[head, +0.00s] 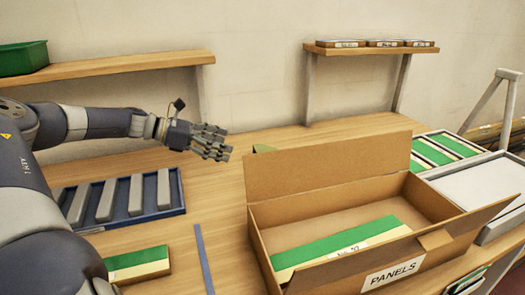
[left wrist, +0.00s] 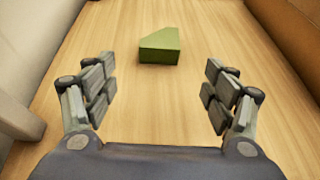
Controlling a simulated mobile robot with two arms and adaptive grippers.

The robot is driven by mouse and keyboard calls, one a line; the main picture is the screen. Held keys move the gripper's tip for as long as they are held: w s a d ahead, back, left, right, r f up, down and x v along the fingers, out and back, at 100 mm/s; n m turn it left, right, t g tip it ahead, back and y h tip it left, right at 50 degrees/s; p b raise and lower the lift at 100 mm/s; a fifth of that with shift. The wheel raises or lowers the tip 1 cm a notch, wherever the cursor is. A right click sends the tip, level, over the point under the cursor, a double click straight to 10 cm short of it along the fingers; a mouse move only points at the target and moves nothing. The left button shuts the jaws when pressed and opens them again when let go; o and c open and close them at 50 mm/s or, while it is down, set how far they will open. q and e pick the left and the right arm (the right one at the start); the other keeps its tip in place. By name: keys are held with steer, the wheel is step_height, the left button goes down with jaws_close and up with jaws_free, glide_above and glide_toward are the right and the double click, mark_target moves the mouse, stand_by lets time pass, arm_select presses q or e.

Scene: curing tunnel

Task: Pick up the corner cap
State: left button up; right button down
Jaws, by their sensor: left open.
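The corner cap, a small olive-green block with one slanted side, lies on the wooden table ahead of my left gripper in the left wrist view (left wrist: 160,46). In the head view only a small green part of it (head: 262,148) shows behind the raised flap of the cardboard box. My left gripper (head: 220,142) is open and empty, short of the cap and to its left in the head view. In the left wrist view its fingers (left wrist: 160,84) are spread wide, with the cap beyond them, roughly centred between them and apart from both. My right gripper is not in view.
An open cardboard box (head: 393,272) labelled PANELS, holding a green-and-cream panel, stands to the right of the cap. A blue tray (head: 90,184) with grey bars sits below my left arm. Wall shelves (head: 115,65) hang behind. A blue strip (head: 203,255) lies in front.

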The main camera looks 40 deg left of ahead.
mark_target(257, 149)
arm_select(q)
steer(key=x, duration=0.3)
steer(key=shift+s+d, duration=0.1)
steer(key=shift+b+x, duration=0.3)
steer(key=shift+x, duration=0.5)
steer(key=shift+w+d+f, duration=0.1)
steer(key=shift+w+d, duration=0.1)
steer(key=shift+w, duration=0.3)
steer(key=shift+w+d+f+b, duration=0.1)
steer(key=shift+w+d+b, duration=0.25)
steer(key=shift+w, duration=0.25)
steer(key=shift+b+x, duration=0.3)
steer(key=shift+x, duration=1.05)
steer(key=shift+w, duration=0.1)
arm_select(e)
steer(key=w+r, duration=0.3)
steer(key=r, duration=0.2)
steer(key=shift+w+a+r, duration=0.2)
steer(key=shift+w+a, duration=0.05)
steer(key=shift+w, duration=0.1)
arm_select(q)
steer(key=c, duration=0.9)
